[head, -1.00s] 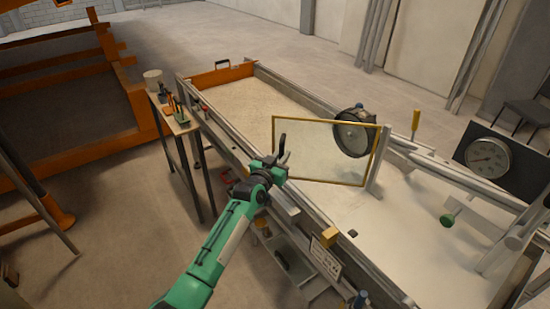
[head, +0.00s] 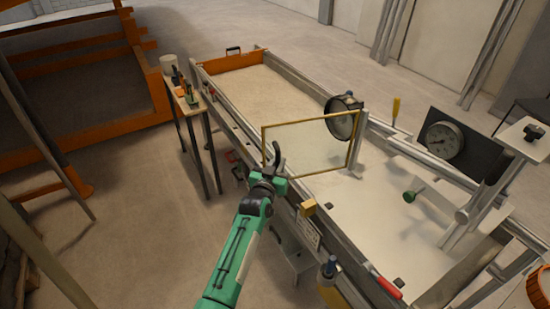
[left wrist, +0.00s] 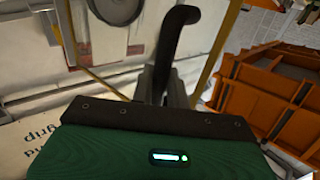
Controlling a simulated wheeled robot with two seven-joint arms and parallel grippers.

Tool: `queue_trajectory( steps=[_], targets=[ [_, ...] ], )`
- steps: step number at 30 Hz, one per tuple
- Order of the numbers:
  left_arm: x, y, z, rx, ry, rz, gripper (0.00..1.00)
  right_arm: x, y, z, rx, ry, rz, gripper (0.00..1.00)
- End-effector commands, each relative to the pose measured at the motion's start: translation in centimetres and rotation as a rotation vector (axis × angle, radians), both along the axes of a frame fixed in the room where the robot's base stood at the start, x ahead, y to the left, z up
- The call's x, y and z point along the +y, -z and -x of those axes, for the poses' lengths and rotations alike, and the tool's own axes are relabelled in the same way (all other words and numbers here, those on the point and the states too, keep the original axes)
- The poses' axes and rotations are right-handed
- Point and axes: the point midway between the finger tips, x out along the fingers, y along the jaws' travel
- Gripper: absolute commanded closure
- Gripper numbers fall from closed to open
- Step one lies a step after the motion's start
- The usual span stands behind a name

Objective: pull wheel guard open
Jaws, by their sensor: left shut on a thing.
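The wheel guard (head: 308,150) is a clear panel in a thin yellow frame, standing upright over the sandbed and joined to a post on its right. A dark wheel (head: 345,107) sits behind its upper right corner. A black curved handle (head: 277,152) is at the guard's left edge. My left gripper (head: 269,174) is shut on this handle, near the bed's front rail. In the left wrist view the handle (left wrist: 182,25) rises from between the fingers (left wrist: 166,88), with yellow frame bars on both sides. The exact contact is partly hidden. My right gripper is not in view.
A small side table (head: 186,100) with tools stands at left.

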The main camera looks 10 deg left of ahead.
Motion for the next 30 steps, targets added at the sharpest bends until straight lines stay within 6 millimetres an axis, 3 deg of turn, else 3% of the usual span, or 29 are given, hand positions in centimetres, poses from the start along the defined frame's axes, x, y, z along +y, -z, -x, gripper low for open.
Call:
queue_trajectory(
  steps=[18, 19, 21, 30],
  targets=[
    [-0.70, -0.37, 0.32, -0.008, -0.013, 0.000, 1.00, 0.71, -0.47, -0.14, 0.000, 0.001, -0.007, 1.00],
    [-0.69, -0.37, 0.32, -0.008, -0.013, 0.001, 0.80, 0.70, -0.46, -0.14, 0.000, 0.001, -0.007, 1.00],
    [-0.67, -0.34, 0.33, -0.007, -0.014, 0.001, 0.66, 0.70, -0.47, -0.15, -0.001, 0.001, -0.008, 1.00],
    [-0.49, -0.12, 0.42, -0.004, -0.015, 0.001, 0.66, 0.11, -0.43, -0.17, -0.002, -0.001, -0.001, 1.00]
  ],
)
